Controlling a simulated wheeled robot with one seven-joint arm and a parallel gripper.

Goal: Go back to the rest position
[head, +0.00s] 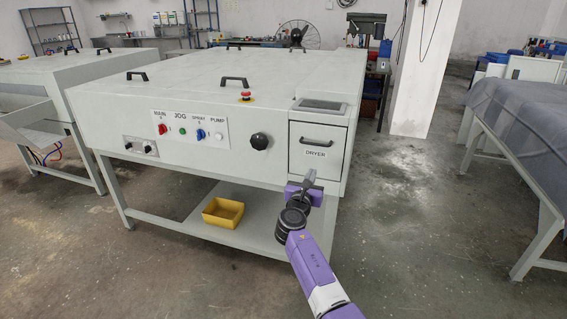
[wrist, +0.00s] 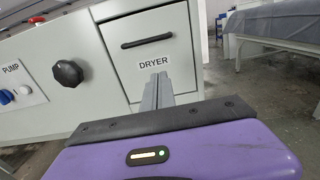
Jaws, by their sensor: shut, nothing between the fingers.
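My gripper (head: 311,176) is in front of the plate processor (head: 215,90), just before the lower part of the dryer drawer (head: 318,139). In the wrist view my gripper (wrist: 158,80) points at the drawer front (wrist: 149,58), its fingers together and empty, just below the DRYER label. The drawer looks closed, with a black handle near its top. I cannot tell how far the fingertips are from the drawer front.
A control panel (head: 190,131) with knobs and a black round knob (head: 259,141) are left of the drawer. A yellow bin (head: 223,212) sits on the lower shelf. A covered table (head: 510,115) stands at right. Open floor lies between.

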